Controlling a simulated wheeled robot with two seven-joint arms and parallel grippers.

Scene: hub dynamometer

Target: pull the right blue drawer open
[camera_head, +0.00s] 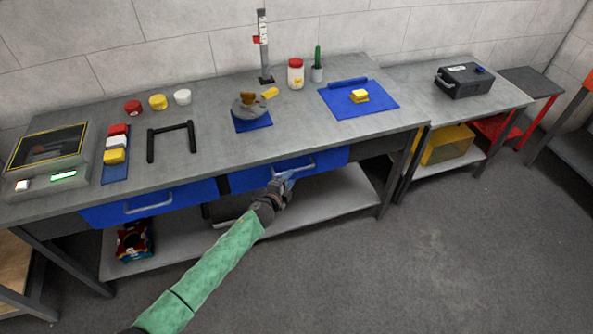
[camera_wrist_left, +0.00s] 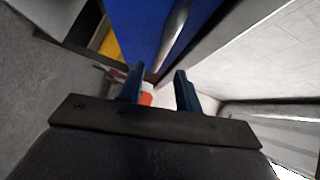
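The right blue drawer (camera_head: 328,161) sits under the workbench top, its front about level with the bench edge, so it looks closed. Its light metal handle (camera_head: 303,165) runs across the front. My left gripper (camera_head: 288,177) is just in front of and below this handle. In the left wrist view, the two dark blue fingers (camera_wrist_left: 160,86) are apart with a gap between them. The blue drawer front (camera_wrist_left: 133,25) and the metal handle (camera_wrist_left: 176,35) appear beyond the fingertips; no contact is visible. My right gripper is out of view.
A second blue drawer (camera_head: 155,204) is on the left. A lower shelf (camera_head: 335,197) lies beneath the drawers, with a dark red-and-blue object (camera_head: 134,241) on it. Bench legs stand to the right. The grey floor (camera_head: 440,265) in front is clear.

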